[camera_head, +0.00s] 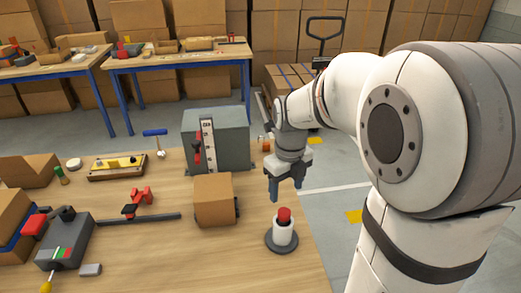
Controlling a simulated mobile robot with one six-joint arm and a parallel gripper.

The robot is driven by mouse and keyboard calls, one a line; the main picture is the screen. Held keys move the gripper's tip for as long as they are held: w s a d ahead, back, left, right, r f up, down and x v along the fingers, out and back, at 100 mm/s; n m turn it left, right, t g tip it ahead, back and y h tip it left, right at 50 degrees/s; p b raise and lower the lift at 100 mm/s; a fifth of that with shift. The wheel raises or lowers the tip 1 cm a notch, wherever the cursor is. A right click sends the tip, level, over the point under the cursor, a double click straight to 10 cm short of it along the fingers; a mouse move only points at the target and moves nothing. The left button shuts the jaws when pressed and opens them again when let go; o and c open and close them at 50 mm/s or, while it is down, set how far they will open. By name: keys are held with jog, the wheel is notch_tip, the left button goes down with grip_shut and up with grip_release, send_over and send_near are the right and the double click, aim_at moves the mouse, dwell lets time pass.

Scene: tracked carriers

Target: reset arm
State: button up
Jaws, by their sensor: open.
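My gripper (285,190) hangs at the end of my white arm, pointing down, with its blue-grey fingers apart and nothing seen between them. It is above the right part of the wooden table (150,240). Just below and in front of it in the picture stands a white cylinder with a red top (284,226) on a dark round base. The fingertips look close to the red top, but I cannot tell the exact gap. My arm comes in from the right and covers much of that side.
A cardboard box (214,200) and a grey-green box with a lever (216,140) stand left of my gripper. A red clamp (137,203) and a grey device (64,240) lie further left. Blue-legged workbenches (175,58) and stacked cartons stand behind. Floor shows right of the table.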

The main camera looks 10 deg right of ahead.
jog(key=s+r+n+t, duration=0.1)
jog(key=s+n, duration=0.6)
jog(key=n, duration=0.8)
jog(key=s+r+n+t, duration=0.1)
jog(key=s+n, duration=0.6)
jog(key=n, duration=0.9)
jog(key=shift+r+t, duration=0.3)
jog(key=shift+r, duration=0.05)
